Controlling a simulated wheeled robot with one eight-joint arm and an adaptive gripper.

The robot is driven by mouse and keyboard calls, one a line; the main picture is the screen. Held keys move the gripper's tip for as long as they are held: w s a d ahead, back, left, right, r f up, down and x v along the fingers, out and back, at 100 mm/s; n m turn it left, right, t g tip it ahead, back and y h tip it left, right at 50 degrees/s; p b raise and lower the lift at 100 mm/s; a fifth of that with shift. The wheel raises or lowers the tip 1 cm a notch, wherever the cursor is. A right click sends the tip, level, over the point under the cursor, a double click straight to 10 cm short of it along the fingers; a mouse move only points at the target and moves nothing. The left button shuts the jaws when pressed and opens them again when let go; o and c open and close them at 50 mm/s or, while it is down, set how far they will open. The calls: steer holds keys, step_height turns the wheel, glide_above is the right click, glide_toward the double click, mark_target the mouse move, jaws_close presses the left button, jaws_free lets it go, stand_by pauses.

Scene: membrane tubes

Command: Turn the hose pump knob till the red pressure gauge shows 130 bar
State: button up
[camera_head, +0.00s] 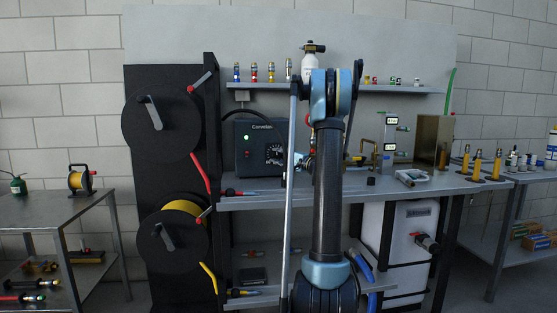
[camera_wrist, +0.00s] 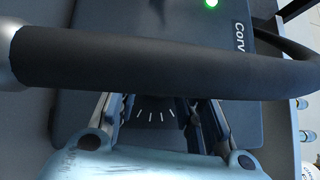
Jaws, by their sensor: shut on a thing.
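The dark pump box (camera_head: 246,150) stands on the bench in the head view, with a green light and a dial (camera_head: 274,153) of white marks on its front. In the wrist view the box face (camera_wrist: 150,20) fills the background, and the white scale marks (camera_wrist: 155,115) show between my fingers. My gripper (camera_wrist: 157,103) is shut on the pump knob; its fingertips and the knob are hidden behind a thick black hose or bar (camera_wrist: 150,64). In the head view my arm covers part of the area right of the box. I cannot make out the red gauge or its reading.
Hose reels (camera_head: 150,115) stand left of the bench. A white tank (camera_head: 400,245) is under the bench (camera_head: 440,184). A shelf (camera_head: 390,88) with small fittings and a white bottle runs above. The thick black hose or bar crosses closely over my fingers.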

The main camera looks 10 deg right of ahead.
steer(key=shift+f, duration=0.1)
stand_by(0.3)
steer(key=o, duration=1.1)
steer(key=shift+c, duration=0.2)
steer(key=shift+s+d, duration=0.1)
steer(key=v, duration=1.1)
steer(key=shift+s+d, duration=0.25)
